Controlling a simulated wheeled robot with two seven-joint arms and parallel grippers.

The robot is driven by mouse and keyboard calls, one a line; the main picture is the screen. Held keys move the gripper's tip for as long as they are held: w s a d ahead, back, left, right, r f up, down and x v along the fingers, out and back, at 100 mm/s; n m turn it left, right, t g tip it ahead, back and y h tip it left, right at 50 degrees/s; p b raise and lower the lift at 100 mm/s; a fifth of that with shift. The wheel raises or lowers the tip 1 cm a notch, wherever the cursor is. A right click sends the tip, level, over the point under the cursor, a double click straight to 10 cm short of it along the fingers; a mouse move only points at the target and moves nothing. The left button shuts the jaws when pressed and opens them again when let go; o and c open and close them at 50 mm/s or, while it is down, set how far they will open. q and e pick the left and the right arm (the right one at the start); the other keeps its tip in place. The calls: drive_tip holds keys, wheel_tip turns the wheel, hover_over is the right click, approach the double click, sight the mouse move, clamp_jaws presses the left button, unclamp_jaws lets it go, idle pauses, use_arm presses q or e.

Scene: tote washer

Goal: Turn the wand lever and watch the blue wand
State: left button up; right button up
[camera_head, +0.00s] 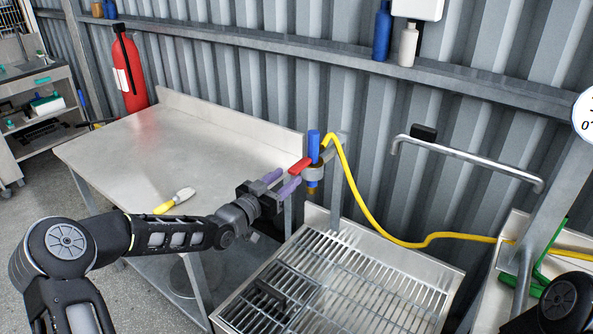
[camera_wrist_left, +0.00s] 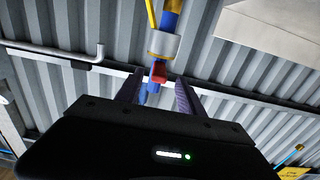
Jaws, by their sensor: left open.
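The blue wand (camera_head: 313,144) stands upright at the rear left corner of the grated basin, held in a grey collar (camera_head: 314,172). A red lever (camera_head: 300,167) sticks out from it to the left. My left gripper (camera_head: 284,182) is open with its purple fingers pointing at the lever. In the left wrist view the red lever (camera_wrist_left: 159,72) shows between the two fingertips, in front of the grey collar (camera_wrist_left: 163,44). I cannot tell whether the fingers touch it. My right gripper is not in view; only a dark part of my right arm shows at the lower right.
A yellow hose (camera_head: 366,204) runs from the wand along the wall to the right. The grated basin (camera_head: 385,259) lies below. A steel table (camera_head: 132,138) at left carries a yellow-handled brush (camera_head: 174,201). A bent metal bar (camera_head: 470,165) stands at right.

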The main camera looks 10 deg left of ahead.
sight(291, 174)
use_arm(q)
drive_tip(key=x, duration=0.5)
drive_tip(key=shift+w, duration=0.25)
clamp_jaws()
idle(1.2)
